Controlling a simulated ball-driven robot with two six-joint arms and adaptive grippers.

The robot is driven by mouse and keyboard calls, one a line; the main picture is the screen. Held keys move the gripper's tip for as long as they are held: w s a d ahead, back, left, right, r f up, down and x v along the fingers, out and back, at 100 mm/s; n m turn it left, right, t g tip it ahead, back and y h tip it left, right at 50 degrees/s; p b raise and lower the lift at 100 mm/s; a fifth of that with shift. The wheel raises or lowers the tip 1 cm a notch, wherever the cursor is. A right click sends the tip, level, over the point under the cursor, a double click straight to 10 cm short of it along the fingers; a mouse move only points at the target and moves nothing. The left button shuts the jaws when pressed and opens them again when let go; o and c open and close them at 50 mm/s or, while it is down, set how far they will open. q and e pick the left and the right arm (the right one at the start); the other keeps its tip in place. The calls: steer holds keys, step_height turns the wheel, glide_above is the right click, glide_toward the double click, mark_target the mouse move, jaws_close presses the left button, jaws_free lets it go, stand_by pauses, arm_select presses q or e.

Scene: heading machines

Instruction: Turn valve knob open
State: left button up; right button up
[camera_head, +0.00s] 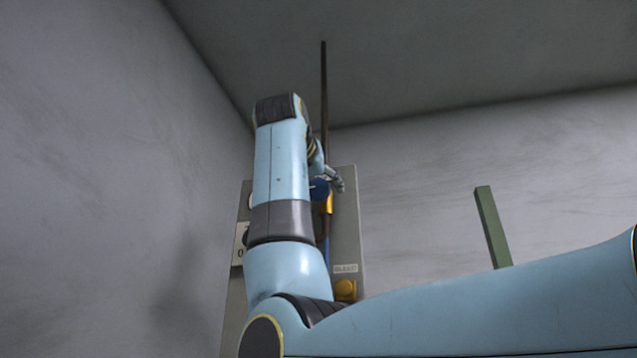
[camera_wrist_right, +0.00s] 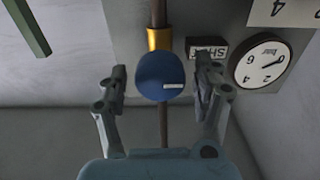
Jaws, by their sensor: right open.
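The valve knob is a round blue disc (camera_wrist_right: 158,77) with a white mark pointing right in the right wrist view. It sits on a dark vertical pipe, beside a brass collar (camera_wrist_right: 159,40). In the head view the knob (camera_head: 319,190) is partly hidden by my right arm. My right gripper (camera_wrist_right: 161,70) is open, with one finger on each side of the knob and a visible gap to each. In the head view the right gripper (camera_head: 335,180) is mostly hidden behind my wrist. A small plate reading SHUT (camera_wrist_right: 207,48) appears upside down. My left gripper is not in view.
A round white gauge (camera_wrist_right: 262,63) sits beside the SHUT plate. The grey panel (camera_head: 350,235) carries a labelled yellow knob (camera_head: 345,290) lower down. A green bar (camera_head: 492,228) stands to the right. Grey walls meet behind the panel.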

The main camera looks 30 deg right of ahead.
steer(key=shift+w+d, duration=0.1)
steer(key=shift+w, duration=0.05)
steer(key=shift+c, duration=0.2)
steer(key=c, duration=1.1)
